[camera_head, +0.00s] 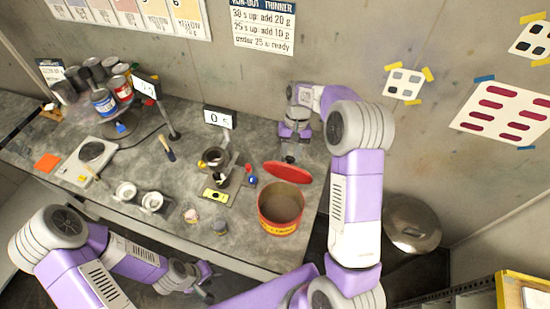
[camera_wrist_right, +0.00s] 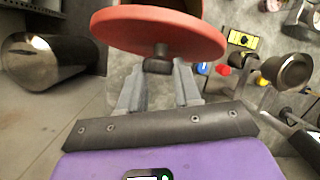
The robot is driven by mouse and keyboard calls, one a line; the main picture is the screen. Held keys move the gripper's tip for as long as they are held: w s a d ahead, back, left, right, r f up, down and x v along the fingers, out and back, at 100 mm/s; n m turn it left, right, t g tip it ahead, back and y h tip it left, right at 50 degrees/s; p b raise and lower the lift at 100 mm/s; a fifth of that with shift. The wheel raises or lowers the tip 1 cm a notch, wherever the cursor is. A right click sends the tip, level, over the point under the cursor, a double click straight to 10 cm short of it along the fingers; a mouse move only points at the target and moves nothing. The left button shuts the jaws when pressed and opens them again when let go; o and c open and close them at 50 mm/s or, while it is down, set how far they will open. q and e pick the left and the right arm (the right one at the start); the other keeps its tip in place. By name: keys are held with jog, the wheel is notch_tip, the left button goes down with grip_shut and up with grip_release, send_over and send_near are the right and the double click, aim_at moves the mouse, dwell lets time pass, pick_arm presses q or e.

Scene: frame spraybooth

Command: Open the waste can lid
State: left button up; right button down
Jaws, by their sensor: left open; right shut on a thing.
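The waste can (camera_head: 278,224) is a red can with a yellow band, near the right end of the bench. Its mouth shows open, with a brown interior. The red round lid (camera_head: 287,172) is on the far side of the mouth, off the opening; whether it touches the rim I cannot tell. My right gripper (camera_head: 290,157) reaches in behind the lid. In the right wrist view the lid (camera_wrist_right: 165,32) fills the top, and the gripper (camera_wrist_right: 160,75) is shut on its dark knob (camera_wrist_right: 158,65). My left gripper (camera_head: 208,283) is open and empty, low in front of the bench.
Paint tins (camera_head: 105,104) crowd the back left. A metal drum (camera_head: 412,224) stands right of the bench. The wall is close behind.

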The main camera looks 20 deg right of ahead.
jog(key=shift+w+d+f+g+y, duration=0.25)
jog(key=shift+d+f+g, duration=0.1)
jog(key=shift+d, duration=0.2)
jog(key=shift+w+d+f+g+y, duration=0.25)
jog(key=shift+d+g, duration=0.1)
jog(key=shift+d, duration=0.15)
jog(key=c, duration=0.8)
grip_release()
jog(key=shift+d, duration=0.1)
jog(key=shift+w+r, duration=0.1)
jog(key=shift+r, duration=0.1)
jog(key=shift+v, duration=3.7)
